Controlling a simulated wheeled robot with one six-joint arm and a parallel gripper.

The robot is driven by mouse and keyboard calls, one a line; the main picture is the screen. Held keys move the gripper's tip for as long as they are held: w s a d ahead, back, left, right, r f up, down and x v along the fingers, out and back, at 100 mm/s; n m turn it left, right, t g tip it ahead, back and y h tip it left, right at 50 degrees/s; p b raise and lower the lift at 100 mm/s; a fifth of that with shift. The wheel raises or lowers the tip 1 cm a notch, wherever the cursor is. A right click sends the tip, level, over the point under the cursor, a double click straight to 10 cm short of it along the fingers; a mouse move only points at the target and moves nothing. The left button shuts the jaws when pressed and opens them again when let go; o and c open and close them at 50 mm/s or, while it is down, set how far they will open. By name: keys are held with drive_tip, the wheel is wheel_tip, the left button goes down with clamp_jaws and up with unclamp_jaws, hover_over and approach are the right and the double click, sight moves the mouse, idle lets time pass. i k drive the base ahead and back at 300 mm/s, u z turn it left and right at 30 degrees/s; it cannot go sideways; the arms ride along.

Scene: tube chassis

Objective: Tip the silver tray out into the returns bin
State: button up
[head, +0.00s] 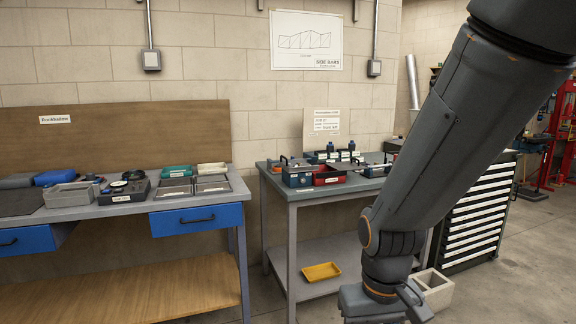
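No tray in the head view has a readable label marking it as the silver tray. Two shallow metal-rimmed trays, a left one (175,188) and a right one (212,185), lie side by side at the right end of the left workbench. A small red bin (327,177) stands on the right-hand bench, but its label is too small to read. I cannot tell which container is the returns bin. My gripper (388,310) hangs at the bottom edge, in front of the right bench and well apart from the trays. Its fingertips are cut off.
The left workbench (100,207) also bears a grey bin (72,194), a black case (124,192) and a teal box (176,171). A yellow tray (321,271) lies on the right bench's lower shelf. A hollow pale block (435,290) and a drawer cabinet (478,215) stand at right.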

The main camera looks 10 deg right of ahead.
sight(306, 167)
drive_tip(key=z, duration=0.8)
drive_tip(key=i, duration=0.75)
drive_tip(key=z, duration=0.05)
